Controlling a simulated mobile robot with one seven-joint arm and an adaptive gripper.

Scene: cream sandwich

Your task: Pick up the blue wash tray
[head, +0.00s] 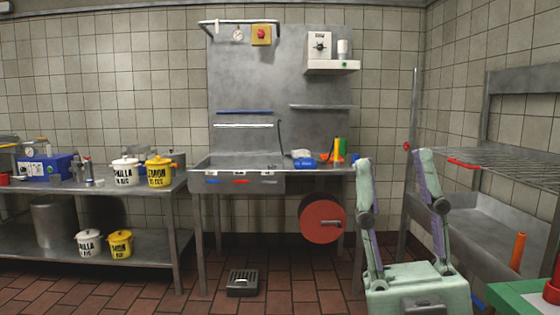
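A small blue item (305,163) lies on the right part of the metal sink counter, with a white and blue piece (301,153) beside or on it. It is low and small in the view, and I take it to be the blue wash tray, though its shape is hard to tell. My gripper (394,158) is in the right foreground, pale green with purple-grey finger pads. Its two fingers point up and stand wide apart, with nothing between them. In the picture it is right of the blue item and clearly nearer the camera.
A sink (240,164) lies left of the blue item; orange and green items (338,150) stand to its right. A red round drum (321,220) hangs below. Labelled pots (158,172) stand on the left table. A wire rack (510,165) is at right.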

